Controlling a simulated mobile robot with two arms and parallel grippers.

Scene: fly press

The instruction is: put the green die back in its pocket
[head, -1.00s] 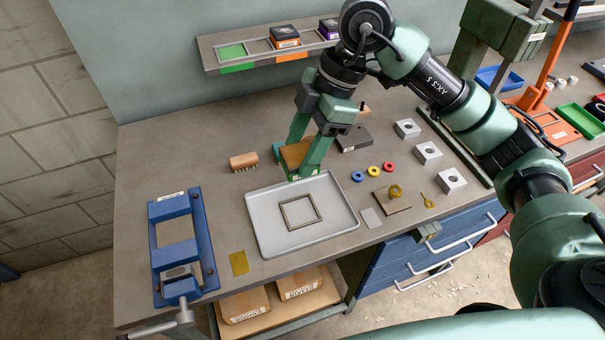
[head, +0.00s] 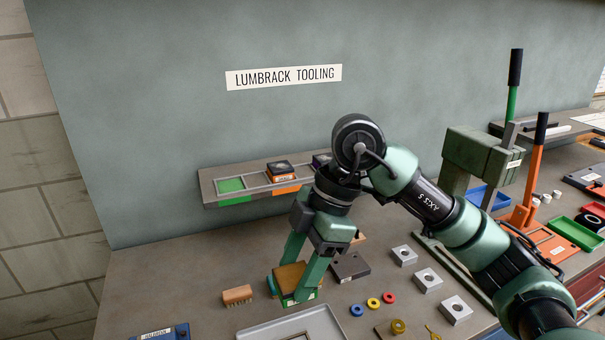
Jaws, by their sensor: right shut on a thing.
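My right gripper (head: 290,283) is shut on the green die (head: 303,297), a block with a tan-brown top and a green edge below. The fingers stand on either side of it, at the back edge of the grey tray. I cannot tell whether the die touches the bench. The green pocket (head: 230,185) is the left one on the wall shelf (head: 209,190); it is empty, with a green floor and a green front label. My left gripper is not in view.
A black die with an orange label (head: 281,171) fills the middle pocket; a purple one (head: 321,160) beside it is partly hidden by my arm. A brush (head: 237,295) lies left of my gripper. The grey tray (head: 268,331), coloured rings and grey blocks (head: 427,281) lie nearby.

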